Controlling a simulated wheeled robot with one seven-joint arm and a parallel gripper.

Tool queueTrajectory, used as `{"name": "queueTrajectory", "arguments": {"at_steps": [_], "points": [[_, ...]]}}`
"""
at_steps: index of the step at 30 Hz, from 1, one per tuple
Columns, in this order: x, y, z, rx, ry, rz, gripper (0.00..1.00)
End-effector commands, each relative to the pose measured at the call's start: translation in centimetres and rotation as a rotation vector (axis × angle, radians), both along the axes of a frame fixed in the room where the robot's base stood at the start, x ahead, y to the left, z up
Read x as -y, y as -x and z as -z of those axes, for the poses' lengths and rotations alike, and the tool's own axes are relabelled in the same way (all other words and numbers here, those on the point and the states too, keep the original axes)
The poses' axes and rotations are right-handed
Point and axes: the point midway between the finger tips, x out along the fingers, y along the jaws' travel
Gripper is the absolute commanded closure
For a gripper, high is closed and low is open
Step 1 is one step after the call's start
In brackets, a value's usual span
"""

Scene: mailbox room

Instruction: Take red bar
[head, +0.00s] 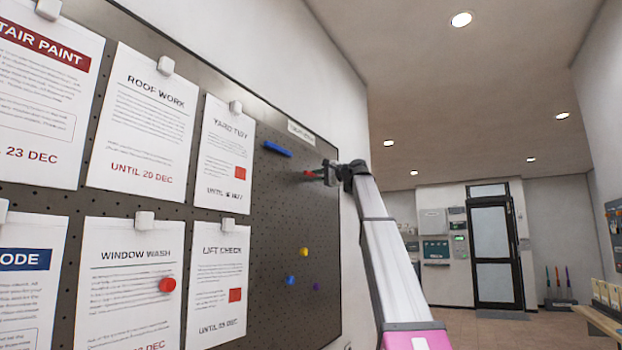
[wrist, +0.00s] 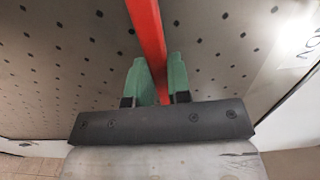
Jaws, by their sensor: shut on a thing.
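The red bar (head: 308,173) is at the upper right part of the dark perforated board, by the tips of my gripper (head: 328,173). In the wrist view the red bar (wrist: 148,40) runs from the top edge down between the two green fingertips of my gripper (wrist: 158,82). The fingers are closed on it from both sides. The board's holes show behind the bar. I cannot tell whether the bar touches the board.
A blue bar (head: 277,149) is on the board (head: 270,215) left of my gripper. Yellow (head: 304,252), blue and purple round magnets sit lower. Several paper notices fill the board's left side. A glass door (head: 495,250) stands far back right, with open floor before it.

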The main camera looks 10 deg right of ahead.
Motion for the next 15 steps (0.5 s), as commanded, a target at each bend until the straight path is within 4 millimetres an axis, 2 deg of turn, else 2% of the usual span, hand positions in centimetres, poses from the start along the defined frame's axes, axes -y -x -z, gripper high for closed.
{"name": "queueTrajectory", "arguments": {"at_steps": [15], "points": [[1.12,0.79,0.0,0.0,0.0,0.001,1.0]]}}
